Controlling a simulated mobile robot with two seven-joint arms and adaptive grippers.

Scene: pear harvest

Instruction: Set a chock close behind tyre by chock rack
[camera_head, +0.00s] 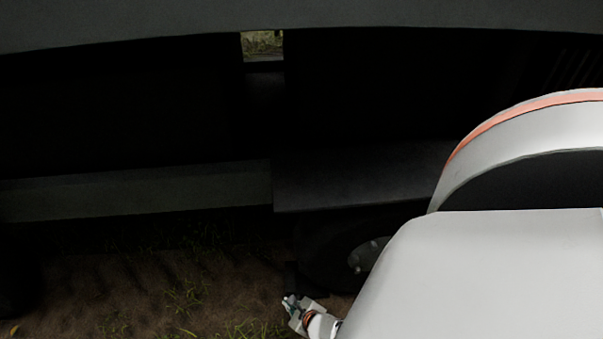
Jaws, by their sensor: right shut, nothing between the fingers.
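The tyre (325,251) is dark and in deep shadow under the vehicle. Its grey hub (366,256) shows partly, and its right side is hidden behind a large white part of my arm. My right gripper (290,299) is low in the view, just left of the tyre's lower left side, near the ground. It is shut and empty. A small dark upright shape (290,276) stands by the gripper, against the tyre's left edge. It is too dark to tell whether it is a chock. I cannot make out the chock rack. My left gripper is not in view.
The dark vehicle body (360,178) hangs low over the tyre. A long grey beam (140,193) runs to the left. The brown ground (90,290) with grass tufts (185,297) is open left of my right gripper.

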